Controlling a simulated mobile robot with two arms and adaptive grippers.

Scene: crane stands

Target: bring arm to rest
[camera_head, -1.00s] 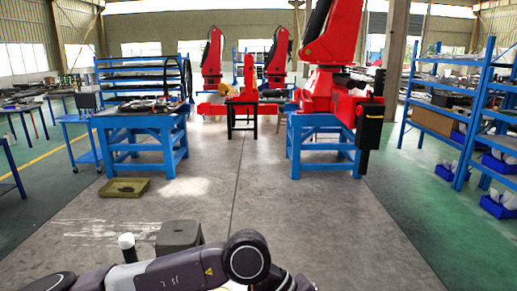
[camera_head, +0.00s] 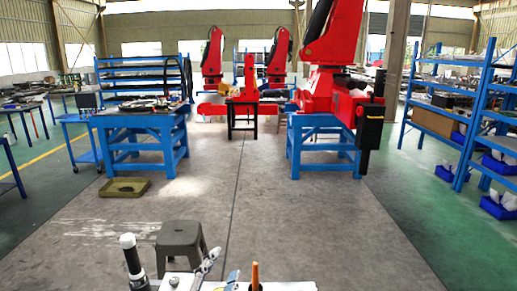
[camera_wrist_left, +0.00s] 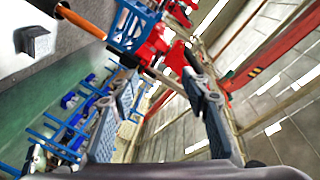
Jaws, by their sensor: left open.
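My right gripper is in neither view.
An upright orange handle (camera_head: 255,274) and a black-and-white cylinder (camera_head: 133,262) stand at a white surface (camera_head: 290,286) close in front. A grey stool (camera_head: 182,240) is just beyond. Blue stands (camera_head: 140,140) and a red machine (camera_head: 330,75) are farther off; the middle floor is clear.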

